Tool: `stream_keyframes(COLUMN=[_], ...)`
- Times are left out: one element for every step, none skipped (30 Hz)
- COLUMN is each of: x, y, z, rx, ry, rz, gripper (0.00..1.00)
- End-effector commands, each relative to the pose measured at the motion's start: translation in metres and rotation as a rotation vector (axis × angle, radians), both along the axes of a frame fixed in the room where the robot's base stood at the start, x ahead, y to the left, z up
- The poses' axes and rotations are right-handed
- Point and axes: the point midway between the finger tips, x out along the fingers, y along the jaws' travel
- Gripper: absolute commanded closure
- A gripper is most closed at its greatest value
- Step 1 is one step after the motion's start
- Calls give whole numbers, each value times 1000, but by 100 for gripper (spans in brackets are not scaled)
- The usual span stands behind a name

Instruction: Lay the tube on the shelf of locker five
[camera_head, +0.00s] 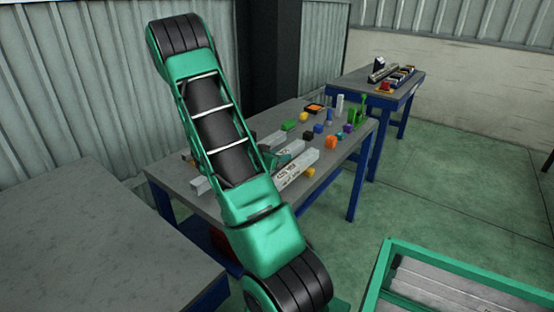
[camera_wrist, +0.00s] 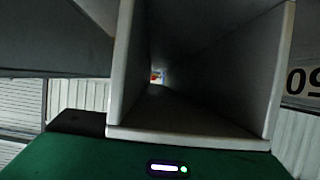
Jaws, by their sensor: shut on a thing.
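A pale grey hollow square tube (camera_wrist: 200,135) fills the middle of the wrist view, with its open near end toward the camera. I see down its dark inside to a small bright spot with red at the far end. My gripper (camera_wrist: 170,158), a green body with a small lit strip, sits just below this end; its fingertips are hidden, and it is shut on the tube. In the head view, my gripper (camera_head: 281,157) shows only as a small green part behind my arm. A pale marked bar (camera_head: 297,169) shows beside it; I cannot tell whether it is the held tube. I cannot identify locker five.
A table (camera_head: 345,150) under my arm bears several coloured blocks and pale bars. A bare grey worktop (camera_head: 80,235) stands at the left. Another blue-legged table (camera_head: 415,85) stands behind. A green-framed chassis or cart (camera_head: 450,262) is at the lower right; the floor between is clear.

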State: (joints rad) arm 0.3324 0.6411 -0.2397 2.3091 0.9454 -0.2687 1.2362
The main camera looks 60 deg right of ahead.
Motion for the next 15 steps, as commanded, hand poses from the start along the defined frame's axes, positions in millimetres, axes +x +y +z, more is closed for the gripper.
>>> stream_keyframes(x=[0,0,0,0,0,0,0,0,0,0,0,0,0,0,0], y=[-1,-1,0,0,0,0,0,0,0,0,0,0,0,0,0], z=[-4,-6,-7,-7,-7,-6,-6,-6,-6,-7,-7,-8,-8,-8,-8], rx=[-2,-2,-3,-3,-3,-3,-3,-3,-3,-3,-3,-3,-1,-1,-1], ry=[2,2,1,0,-1,-1,-1,-1,-1,-1,-1,0,0,0,0], rz=[0,0,0,0,0,0,1,1,1,0,0,0,1,1,1], gripper=[100,100,100,100,100,100,100,100,100,100,100,100,62,55,50])
